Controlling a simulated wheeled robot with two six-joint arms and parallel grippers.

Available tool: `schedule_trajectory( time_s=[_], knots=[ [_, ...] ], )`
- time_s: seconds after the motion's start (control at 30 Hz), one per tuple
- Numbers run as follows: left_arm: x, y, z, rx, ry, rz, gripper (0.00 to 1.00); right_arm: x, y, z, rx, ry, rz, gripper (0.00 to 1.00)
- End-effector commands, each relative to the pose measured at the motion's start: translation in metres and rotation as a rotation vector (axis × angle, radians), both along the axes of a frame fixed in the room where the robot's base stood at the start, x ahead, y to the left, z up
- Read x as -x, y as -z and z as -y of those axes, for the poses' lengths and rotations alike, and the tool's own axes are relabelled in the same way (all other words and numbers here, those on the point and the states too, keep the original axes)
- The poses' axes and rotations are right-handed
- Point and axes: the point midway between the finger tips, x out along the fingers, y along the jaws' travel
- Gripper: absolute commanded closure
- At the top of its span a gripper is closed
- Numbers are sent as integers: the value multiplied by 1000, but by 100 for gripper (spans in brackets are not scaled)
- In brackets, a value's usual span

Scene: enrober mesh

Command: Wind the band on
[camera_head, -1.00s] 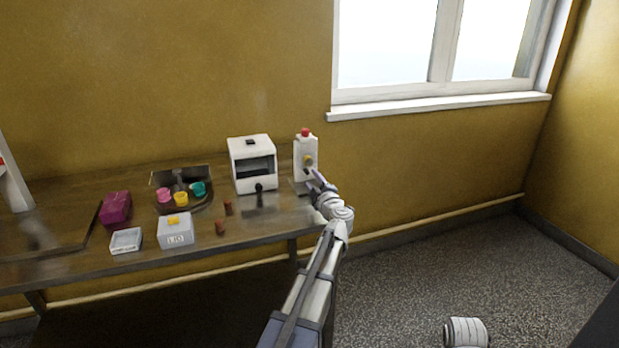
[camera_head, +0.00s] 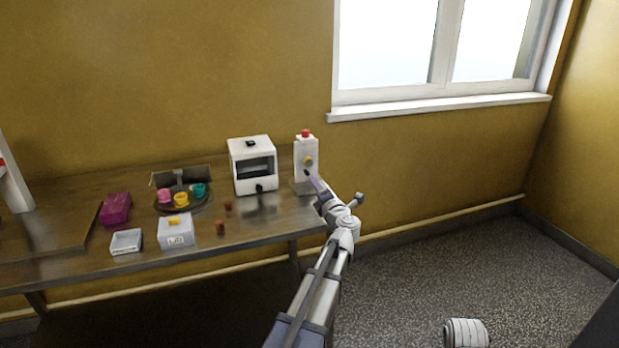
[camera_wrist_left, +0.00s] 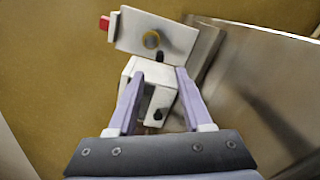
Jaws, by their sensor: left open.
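A white upright control box (camera_head: 304,168) with a red button on top and a round yellow-ringed dial (camera_head: 308,161) stands at the table's right end. It also shows tilted in the left wrist view (camera_wrist_left: 135,30), with a dark knob (camera_wrist_left: 160,57) beside the ring. My left gripper (camera_head: 309,178) is just in front of the box's lower face. In the left wrist view its two fingers (camera_wrist_left: 160,84) are apart with nothing gripped between them. A white machine (camera_head: 240,152) with a dark opening and a black front knob (camera_head: 259,188) stands to the left. I cannot make out a band.
A round tray (camera_head: 200,207) holds pink, yellow and teal cups. A window sill (camera_head: 440,105) is at the upper right.

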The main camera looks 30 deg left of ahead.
Motion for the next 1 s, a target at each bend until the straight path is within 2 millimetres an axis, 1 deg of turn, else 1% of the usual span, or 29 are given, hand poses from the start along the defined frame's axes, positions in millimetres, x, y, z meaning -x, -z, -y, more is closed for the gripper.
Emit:
schedule_trajectory(
  time_s=[0.1, 0.2, 0.3, 0.4, 0.5, 0.6, 0.83, 1.0],
  knots=[
    [-1, 0, 0, 196, 0, 230, 50, 0, 0, 0, 0, 0, 0, 50],
    [-1, 0, 0, 353, -1, 413, 50, 0, -1, 0, 0, 0, 0, 50],
    [-1, 0, 0, 482, -2, 565, 50, 0, -1, 0, 0, 0, 0, 50],
    [-1, 0, -1, 578, -2, 677, 50, 0, -1, 0, 0, 0, 0, 50],
    [-1, 0, -1, 638, -2, 748, 50, 0, -1, 0, 0, 0, 0, 50],
    [-1, 0, -1, 666, -2, 781, 50, 0, -1, 0, 0, 0, 0, 50],
    [-4, 0, -3, 672, -3, 789, 50, 0, -1, 0, 0, 0, 0, 50],
    [-13, 0, -14, 671, -4, 788, 50, 0, -1, 0, 0, 0, 0, 50]
  ],
)
